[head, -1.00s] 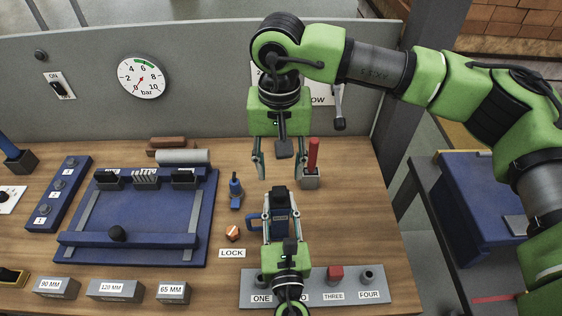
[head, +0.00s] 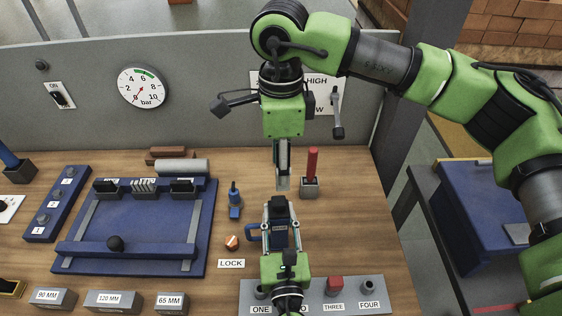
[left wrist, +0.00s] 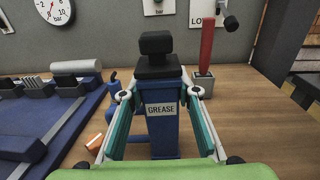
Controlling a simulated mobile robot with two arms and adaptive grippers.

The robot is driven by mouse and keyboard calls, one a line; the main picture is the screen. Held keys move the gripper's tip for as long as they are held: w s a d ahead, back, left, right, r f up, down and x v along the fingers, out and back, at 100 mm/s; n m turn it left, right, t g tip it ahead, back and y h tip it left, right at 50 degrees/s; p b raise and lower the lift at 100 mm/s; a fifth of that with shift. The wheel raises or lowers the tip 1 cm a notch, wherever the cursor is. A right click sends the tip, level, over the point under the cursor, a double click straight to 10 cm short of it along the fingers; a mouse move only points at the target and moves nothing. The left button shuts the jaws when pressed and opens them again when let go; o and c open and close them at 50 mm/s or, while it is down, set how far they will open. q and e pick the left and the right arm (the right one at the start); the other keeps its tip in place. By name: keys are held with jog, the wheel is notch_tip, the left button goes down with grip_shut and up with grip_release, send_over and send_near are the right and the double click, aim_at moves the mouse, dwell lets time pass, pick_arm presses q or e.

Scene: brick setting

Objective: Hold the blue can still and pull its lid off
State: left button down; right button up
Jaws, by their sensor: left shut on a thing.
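The blue can (head: 280,238) stands upright on the wooden bench; it also shows in the left wrist view (left wrist: 161,132) with a GREASE label. Its black lid with a block-shaped knob (left wrist: 157,52) sits on top; the lid shows in the head view too (head: 278,210). My left gripper (head: 280,230) is shut on the can, one finger on each side. My right gripper (head: 283,182) points down above and just behind the lid, apart from it. Its fingers are seen edge-on, so their gap is hidden.
A red-handled post (head: 311,170) stands close right of my right gripper. A small blue bottle-like thing (head: 235,200) and an orange knob (head: 232,243) are left of the can. A grey socket strip (head: 350,290) lies in front. Bench right of the can is clear.

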aim_at(281, 201)
pick_arm(q)
jog(key=shift+f, duration=0.1)
pick_arm(e)
notch_tip(281, 201, down, 12)
jog(key=shift+r, duration=0.1)
dwell(0.4)
grip_shut()
jog(key=shift+r, duration=0.2)
dwell(0.6)
jog(key=shift+r, duration=0.95)
jog(key=shift+r, duration=0.1)
jog(key=shift+r, duration=1.9)
pick_arm(q)
jog(key=c, duration=1.5)
grip_release()
